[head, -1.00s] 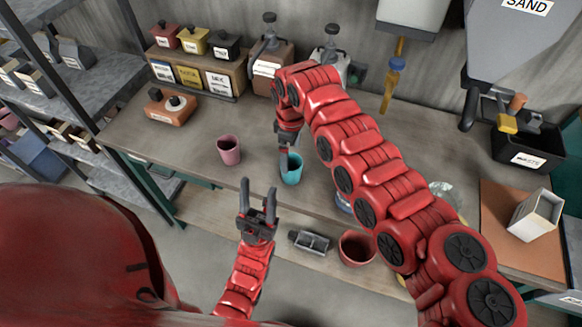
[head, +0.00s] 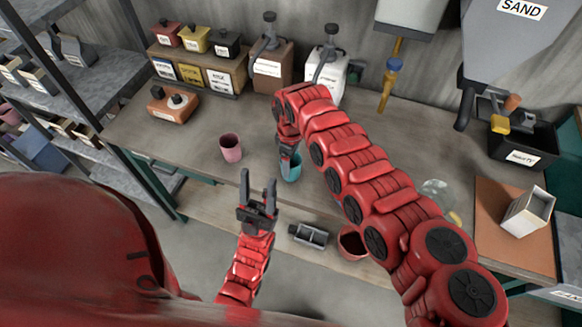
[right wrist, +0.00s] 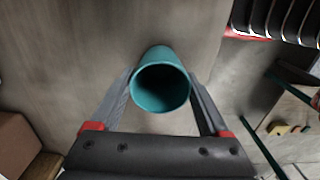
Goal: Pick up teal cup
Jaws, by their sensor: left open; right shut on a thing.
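The teal cup (head: 293,170) stands upright on the workbench (head: 190,135), near its front edge. In the right wrist view the teal cup (right wrist: 160,85) is between the two fingers of my right gripper (right wrist: 160,98), which touch its sides. In the head view my right gripper (head: 287,155) reaches down at the cup and partly covers it. My left gripper (head: 258,190) is open and empty, pointing up in front of the bench.
A pink cup (head: 230,148) stands left of the teal cup. A dark red pot (head: 352,244) and a grey metal mould (head: 308,235) sit on the lower shelf. Pump bottles (head: 326,70) stand at the back. A black waste bin (head: 524,145) is at the right.

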